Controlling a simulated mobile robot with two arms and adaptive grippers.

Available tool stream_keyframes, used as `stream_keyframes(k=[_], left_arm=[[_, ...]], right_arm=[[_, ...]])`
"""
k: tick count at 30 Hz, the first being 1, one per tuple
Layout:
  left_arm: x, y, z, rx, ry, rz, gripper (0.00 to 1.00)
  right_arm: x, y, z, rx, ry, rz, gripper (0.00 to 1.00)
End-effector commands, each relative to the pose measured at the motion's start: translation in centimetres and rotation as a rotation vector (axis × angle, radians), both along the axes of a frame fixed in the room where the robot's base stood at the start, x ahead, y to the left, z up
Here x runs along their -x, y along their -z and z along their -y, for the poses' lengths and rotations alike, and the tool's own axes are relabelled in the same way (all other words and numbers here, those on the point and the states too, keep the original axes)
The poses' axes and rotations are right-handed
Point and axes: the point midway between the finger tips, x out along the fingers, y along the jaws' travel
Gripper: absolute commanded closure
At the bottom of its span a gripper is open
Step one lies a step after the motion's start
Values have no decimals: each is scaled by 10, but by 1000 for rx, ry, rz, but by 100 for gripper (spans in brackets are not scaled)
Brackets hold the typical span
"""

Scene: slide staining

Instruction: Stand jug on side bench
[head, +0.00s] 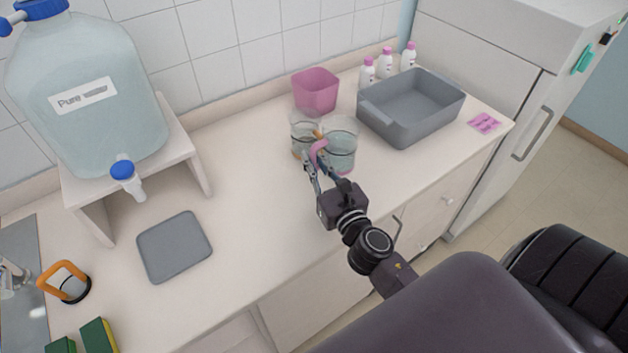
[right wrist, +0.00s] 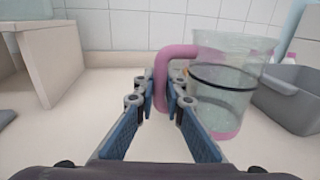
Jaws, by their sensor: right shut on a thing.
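A clear jug (head: 341,143) with a pink handle and pink base stands about upright over the pale bench (head: 255,215), near its middle. My right gripper (head: 315,168) is shut on its pink handle; the right wrist view shows the handle (right wrist: 163,82) between the fingers and the jug body (right wrist: 225,85) just to the right. A dark band runs round the jug, and it looks to hold clear liquid. I cannot tell whether its base touches the bench. My left gripper is not in view.
A second clear vessel (head: 301,134) with orange on it is close behind the jug. A pink bin (head: 315,92), grey tub (head: 428,118) and several white bottles (head: 386,65) are at the back. A water carboy (head: 90,125) and grey mat (head: 174,246) are left. The bench between is clear.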

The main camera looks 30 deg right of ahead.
Motion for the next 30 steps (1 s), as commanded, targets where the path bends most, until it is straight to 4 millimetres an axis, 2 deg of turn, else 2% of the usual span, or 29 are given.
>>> stream_keyframes(k=[1,7,12,15,29,30], left_arm=[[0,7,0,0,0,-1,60],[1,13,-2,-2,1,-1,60],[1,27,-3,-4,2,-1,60],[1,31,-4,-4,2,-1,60],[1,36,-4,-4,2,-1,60],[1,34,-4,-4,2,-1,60]], right_arm=[[0,9,1,-2,3,4,100],[-1,20,0,1,0,5,100],[-1,45,0,-1,2,3,100],[-1,53,0,-1,1,4,100],[-1,58,0,2,-2,5,100],[0,58,0,0,-1,2,86]])
